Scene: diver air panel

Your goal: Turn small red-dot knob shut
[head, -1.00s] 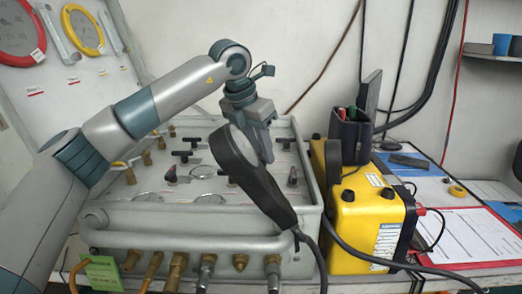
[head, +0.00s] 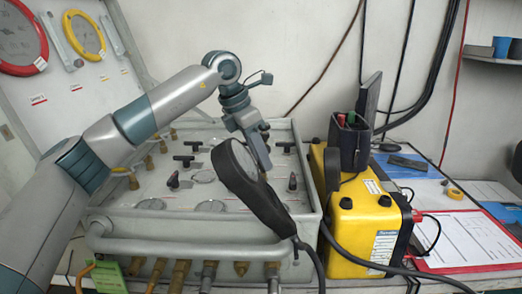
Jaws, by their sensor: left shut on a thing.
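The air panel (head: 135,213) is a grey box with a top face of black T-handled knobs, small knobs and round gauges. One small black knob (head: 172,182) on the left half and another (head: 292,183) near the right edge show a hint of red. I cannot tell which is the task's red-dot knob. My left gripper (head: 262,160) reaches down over the right half of the panel, shut on a black round-headed handset (head: 262,200) with a cable. The handset slants across the panel's right side and hides part of its top. My right gripper is not in view.
A yellow case (head: 355,215) with a black pen holder (head: 348,140) stands right of the panel. A clipboard (head: 465,240) lies further right. Brass and grey fittings (head: 180,272) line the panel's front. A dark cable runs from the handset past the front right corner.

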